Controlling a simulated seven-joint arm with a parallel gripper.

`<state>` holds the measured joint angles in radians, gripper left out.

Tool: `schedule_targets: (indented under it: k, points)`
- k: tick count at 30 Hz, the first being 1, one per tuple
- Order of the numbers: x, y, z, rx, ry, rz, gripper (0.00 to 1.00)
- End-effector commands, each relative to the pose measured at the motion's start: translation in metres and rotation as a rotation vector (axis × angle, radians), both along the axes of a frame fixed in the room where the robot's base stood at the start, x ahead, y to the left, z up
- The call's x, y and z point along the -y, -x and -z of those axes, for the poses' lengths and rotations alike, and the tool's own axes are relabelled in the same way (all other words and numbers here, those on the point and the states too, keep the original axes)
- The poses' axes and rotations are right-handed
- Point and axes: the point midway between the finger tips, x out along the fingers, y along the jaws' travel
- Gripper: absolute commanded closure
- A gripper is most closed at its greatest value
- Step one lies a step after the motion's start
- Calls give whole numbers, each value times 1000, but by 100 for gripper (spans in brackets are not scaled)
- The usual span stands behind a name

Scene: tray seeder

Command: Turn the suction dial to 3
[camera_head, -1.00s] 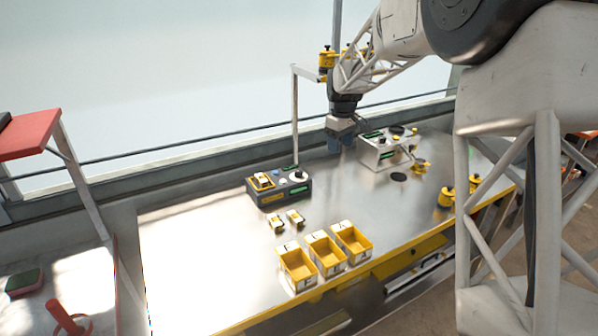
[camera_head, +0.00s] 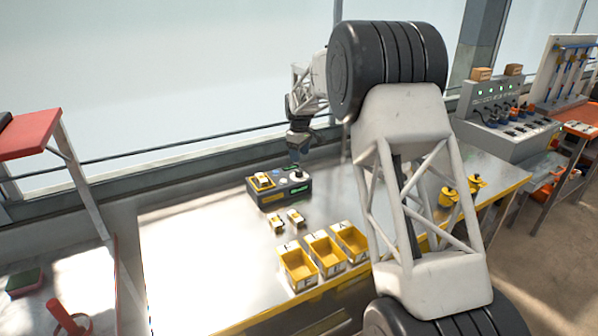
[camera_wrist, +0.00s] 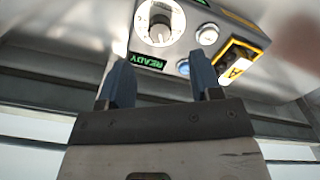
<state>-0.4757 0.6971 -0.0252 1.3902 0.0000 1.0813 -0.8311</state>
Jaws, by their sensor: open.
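A grey control box (camera_head: 263,199) stands on the bench. The white-faced dial (camera_head: 297,175) is on its top right. My gripper (camera_head: 298,156) is above and just behind the box, near the dial. In the wrist view my gripper (camera_wrist: 161,82) has its two blue fingers apart, with nothing between them. The dial lies beyond the fingertips, apart from them.
Yellow bins (camera_head: 298,267) line the bench front. The bench's left is clear.

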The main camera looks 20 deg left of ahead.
Motion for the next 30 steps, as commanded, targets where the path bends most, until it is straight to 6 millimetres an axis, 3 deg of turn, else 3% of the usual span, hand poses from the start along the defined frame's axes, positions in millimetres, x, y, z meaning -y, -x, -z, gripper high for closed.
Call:
schedule_targets:
  k: [17,30]
  points:
    - [-2,-1,6,1,-1,-2,41]
    - [-2,-1,50,1,0,-2,41]
